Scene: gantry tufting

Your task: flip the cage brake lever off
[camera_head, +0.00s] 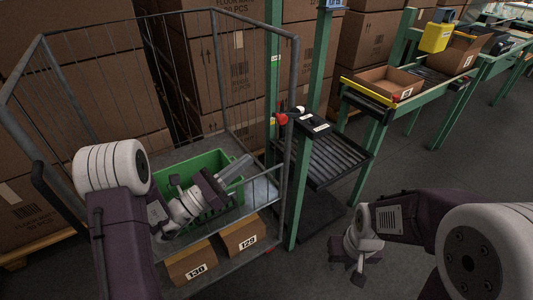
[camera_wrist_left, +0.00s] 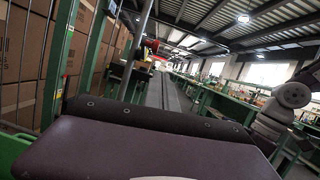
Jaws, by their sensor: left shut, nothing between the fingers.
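The roll cage (camera_head: 295,75) stands at the left of the head view, with grey bars and a flat metal deck. I cannot make out for certain which part is its brake lever. A red knob (camera_head: 281,119) shows by the cage's right post; a red part also shows in the left wrist view (camera_wrist_left: 151,45). My left gripper (camera_head: 222,184) is shut and empty, reaching into the cage over the green crate (camera_head: 210,160), apart from the red knob. My right gripper (camera_head: 354,264) hangs low over the floor at the right, outside the cage; its fingers are unclear.
Two cartons labelled 130 (camera_head: 190,264) and 129 (camera_head: 242,238) sit at the cage's front. Green posts (camera_head: 300,190) and a roller stand (camera_head: 340,157) are right of the cage. A conveyor carries an open carton (camera_head: 386,82). Stacked cartons (camera_head: 235,60) fill the back. Floor is clear right.

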